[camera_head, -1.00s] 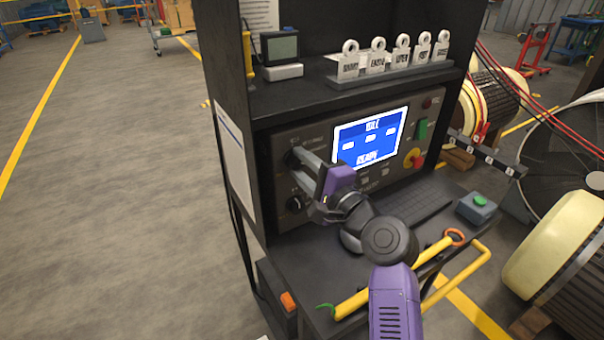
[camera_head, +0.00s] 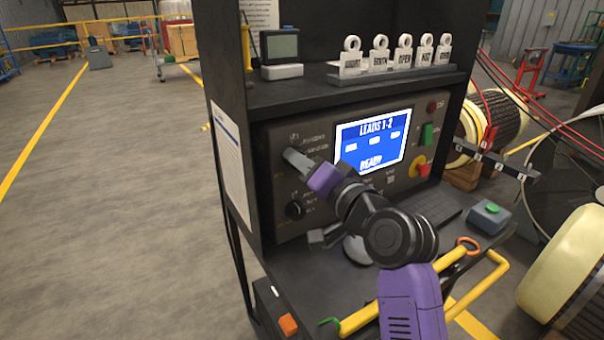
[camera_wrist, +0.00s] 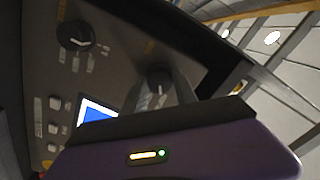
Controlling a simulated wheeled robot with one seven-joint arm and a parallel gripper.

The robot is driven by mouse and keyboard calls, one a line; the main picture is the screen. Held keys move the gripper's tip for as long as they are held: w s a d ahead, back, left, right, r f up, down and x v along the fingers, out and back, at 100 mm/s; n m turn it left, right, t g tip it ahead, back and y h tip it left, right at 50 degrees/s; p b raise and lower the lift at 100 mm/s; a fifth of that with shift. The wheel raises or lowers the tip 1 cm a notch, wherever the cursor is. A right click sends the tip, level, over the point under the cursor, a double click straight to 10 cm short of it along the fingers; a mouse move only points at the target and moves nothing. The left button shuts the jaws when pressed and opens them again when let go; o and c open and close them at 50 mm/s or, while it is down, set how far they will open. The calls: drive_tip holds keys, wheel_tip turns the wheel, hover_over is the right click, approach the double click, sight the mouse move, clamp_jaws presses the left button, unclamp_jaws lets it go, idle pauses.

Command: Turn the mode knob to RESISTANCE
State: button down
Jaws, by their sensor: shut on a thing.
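My gripper (camera_head: 297,160) reaches the upper left of the dark control panel (camera_head: 262,170). Its jaws are shut on the upper knob, which the fingers hide in the head view. In the wrist view the black mode knob (camera_wrist: 158,76) sits between the two fingers. Its pointer direction is hard to make out, and its labels are too small to read surely. The screen (camera_head: 372,142) reads LEADS 1-2 at the top and READY at the bottom. A second knob (camera_head: 295,210) sits lower on the panel, free of the gripper; it also shows in the wrist view (camera_wrist: 75,38).
A green switch (camera_head: 427,134) and a red-and-yellow button (camera_head: 421,168) are right of the screen. Several white tags (camera_head: 380,54) stand on the upper shelf. Open floor (camera_head: 110,200) lies to the left.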

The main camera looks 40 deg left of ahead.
drive_tip(key=shift+f+n+b, duration=0.2)
drive_tip(key=shift+n+b, duration=0.5)
drive_tip(key=shift+n, duration=0.4)
drive_tip(key=c, duration=1)
unclamp_jaws()
drive_tip(key=shift+r, duration=0.1)
drive_tip(key=shift+o, duration=0.2)
drive_tip(key=v, duration=0.7)
drive_tip(key=shift+s+d, duration=0.2)
drive_tip(key=shift+d, duration=0.15)
drive_tip(key=shift+r, duration=0.15)
